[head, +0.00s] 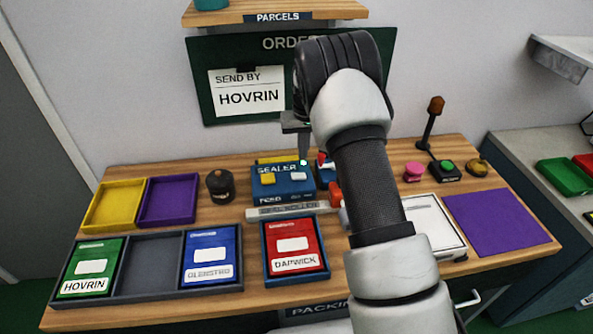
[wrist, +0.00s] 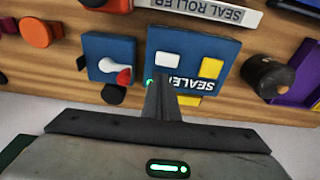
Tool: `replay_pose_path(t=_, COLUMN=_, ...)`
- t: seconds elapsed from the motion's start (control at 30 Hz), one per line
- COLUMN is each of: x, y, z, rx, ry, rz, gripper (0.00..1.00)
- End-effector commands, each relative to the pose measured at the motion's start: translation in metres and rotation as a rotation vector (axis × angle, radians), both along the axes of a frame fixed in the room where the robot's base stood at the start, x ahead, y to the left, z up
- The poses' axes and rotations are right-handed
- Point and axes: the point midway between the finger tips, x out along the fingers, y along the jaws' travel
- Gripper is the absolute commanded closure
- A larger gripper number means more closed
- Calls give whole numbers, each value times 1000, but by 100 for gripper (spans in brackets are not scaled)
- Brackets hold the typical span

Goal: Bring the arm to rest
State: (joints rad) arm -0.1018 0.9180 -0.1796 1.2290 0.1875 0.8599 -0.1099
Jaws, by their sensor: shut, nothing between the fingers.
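My arm rises from the bottom right of the head view and bends over the packing table (head: 150,322). My gripper (head: 303,160) points down just above the back of the blue sealer (head: 283,190), which has a yellow and a white button. In the wrist view my gripper (wrist: 160,84) shows shut and empty, with its fingertips over the edge of the sealer (wrist: 205,50). I cannot tell whether the fingertips touch it. My arm hides part of the table's middle.
Yellow (head: 112,205) and purple (head: 167,201) trays stand left. A dark cylinder (head: 220,187) is beside the sealer.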

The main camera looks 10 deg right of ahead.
Motion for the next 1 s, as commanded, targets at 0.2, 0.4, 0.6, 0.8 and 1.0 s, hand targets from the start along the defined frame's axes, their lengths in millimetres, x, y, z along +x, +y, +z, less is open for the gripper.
replay_pose_path(t=0.2, x=-1, y=0, z=5, rx=1, ry=-3, rz=-1, gripper=100)
replay_pose_path(t=0.4, x=-23, y=-2, z=77, rx=22, ry=-44, rz=-17, gripper=100)
replay_pose_path(t=0.6, x=-88, y=-2, z=180, rx=49, ry=-106, rz=-29, gripper=100)
replay_pose_path(t=0.8, x=-172, y=0, z=255, rx=62, ry=-170, rz=-27, gripper=100)
replay_pose_path(t=1.0, x=-265, y=2, z=295, rx=56, ry=-235, rz=-15, gripper=100)
